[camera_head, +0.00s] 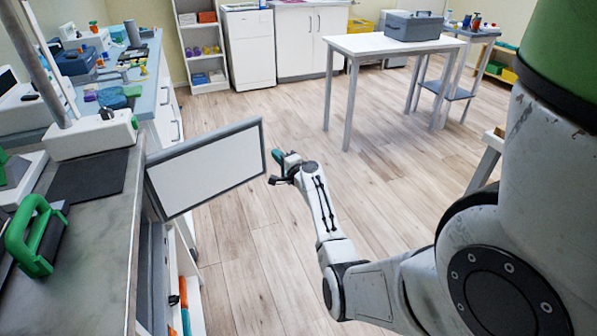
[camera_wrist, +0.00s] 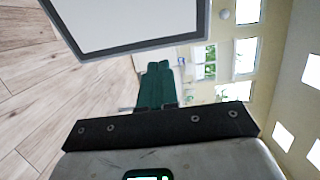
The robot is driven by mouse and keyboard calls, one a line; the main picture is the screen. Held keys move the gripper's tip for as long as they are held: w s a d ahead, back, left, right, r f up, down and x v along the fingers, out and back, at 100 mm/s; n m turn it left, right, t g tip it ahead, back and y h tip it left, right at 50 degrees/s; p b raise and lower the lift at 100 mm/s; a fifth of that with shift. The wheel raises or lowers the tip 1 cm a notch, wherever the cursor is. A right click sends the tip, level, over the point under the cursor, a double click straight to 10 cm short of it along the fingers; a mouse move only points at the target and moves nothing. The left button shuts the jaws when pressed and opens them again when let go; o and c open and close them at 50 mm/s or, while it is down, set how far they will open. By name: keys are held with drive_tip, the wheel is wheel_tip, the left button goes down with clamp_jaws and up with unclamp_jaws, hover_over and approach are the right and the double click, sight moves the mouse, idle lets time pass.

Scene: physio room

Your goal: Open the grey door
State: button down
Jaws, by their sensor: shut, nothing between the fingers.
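The grey door (camera_head: 207,167) is a white panel with a grey frame. It stands swung out from the front of the left counter, with its free edge over the floor. It also shows at the top of the wrist view (camera_wrist: 130,18). My gripper (camera_head: 276,168) is just right of the door's free edge in the head view, with a small gap in the picture. In the wrist view its dark green fingers (camera_wrist: 157,82) are together, empty, just past the door's grey frame. I cannot tell whether they touch it. The door's handle does not show.
The grey counter (camera_head: 105,205) holds a green-handled device (camera_head: 35,237) and other equipment. Below it, an open compartment shows orange and blue items (camera_head: 185,305). A white table (camera_head: 385,43) bears a grey case (camera_head: 413,26) at the back. The wooden floor between is clear.

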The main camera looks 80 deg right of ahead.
drive_tip(key=p+v, duration=0.1)
drive_tip(key=v, duration=0.7)
drive_tip(key=shift+s, duration=0.45)
drive_tip(key=shift+f, duration=0.15)
